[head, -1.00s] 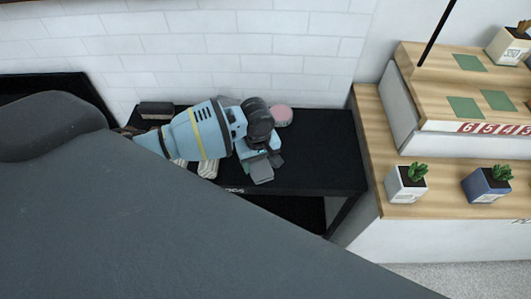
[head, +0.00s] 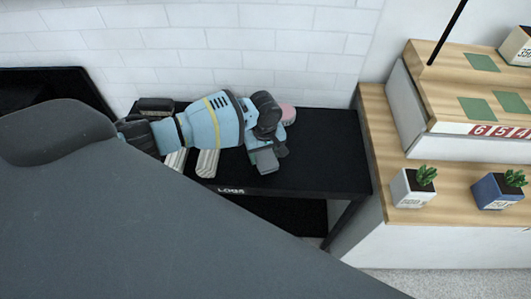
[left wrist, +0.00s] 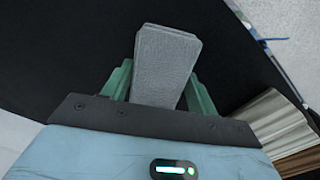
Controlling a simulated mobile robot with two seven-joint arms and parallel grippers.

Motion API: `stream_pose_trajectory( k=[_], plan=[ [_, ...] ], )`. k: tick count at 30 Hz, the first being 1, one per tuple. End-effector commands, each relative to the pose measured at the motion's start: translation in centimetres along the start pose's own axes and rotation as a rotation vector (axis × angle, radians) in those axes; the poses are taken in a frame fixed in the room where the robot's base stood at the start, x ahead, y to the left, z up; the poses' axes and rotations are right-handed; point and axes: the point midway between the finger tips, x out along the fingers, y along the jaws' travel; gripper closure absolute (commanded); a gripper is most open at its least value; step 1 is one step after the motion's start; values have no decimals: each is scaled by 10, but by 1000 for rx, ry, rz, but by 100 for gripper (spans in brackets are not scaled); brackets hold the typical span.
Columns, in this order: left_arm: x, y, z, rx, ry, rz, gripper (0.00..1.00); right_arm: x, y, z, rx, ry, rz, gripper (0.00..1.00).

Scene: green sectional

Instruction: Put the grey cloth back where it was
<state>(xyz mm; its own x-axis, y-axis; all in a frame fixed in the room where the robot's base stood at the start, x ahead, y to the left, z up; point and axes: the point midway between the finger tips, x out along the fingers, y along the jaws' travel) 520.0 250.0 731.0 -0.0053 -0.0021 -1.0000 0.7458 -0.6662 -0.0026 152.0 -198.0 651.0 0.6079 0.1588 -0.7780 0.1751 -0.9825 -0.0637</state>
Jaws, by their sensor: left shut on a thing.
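The grey cloth (left wrist: 165,65) is a small folded, flat block held between the green fingers of my left gripper (left wrist: 160,88) in the left wrist view. In the head view the left gripper (head: 264,150) is over the black table (head: 325,150), and the cloth (head: 266,161) shows as a small grey piece at its fingertips. The gripper is shut on the cloth. I cannot tell whether the cloth touches the tabletop. My right gripper is not in view.
Cream striped pieces (head: 207,163) lie on the table under my left arm. A pink round thing (head: 287,115) and a dark box (head: 155,105) are at the back. Wooden shelves with potted plants (head: 412,187) stand at right. The table's right part is bare.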

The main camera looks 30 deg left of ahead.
Motion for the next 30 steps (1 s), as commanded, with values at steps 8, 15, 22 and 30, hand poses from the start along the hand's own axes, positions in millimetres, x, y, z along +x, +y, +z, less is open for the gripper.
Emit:
stream_pose_trajectory(
  k=[8,15,22,30],
  plan=[
    [0,1,0,0,0,3,63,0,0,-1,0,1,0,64],
    [1,1,0,0,0,3,20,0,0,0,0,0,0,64],
    [1,1,0,0,1,2,20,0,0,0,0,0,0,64],
    [-22,2,-1,0,3,6,20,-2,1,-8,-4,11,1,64]
  ],
)
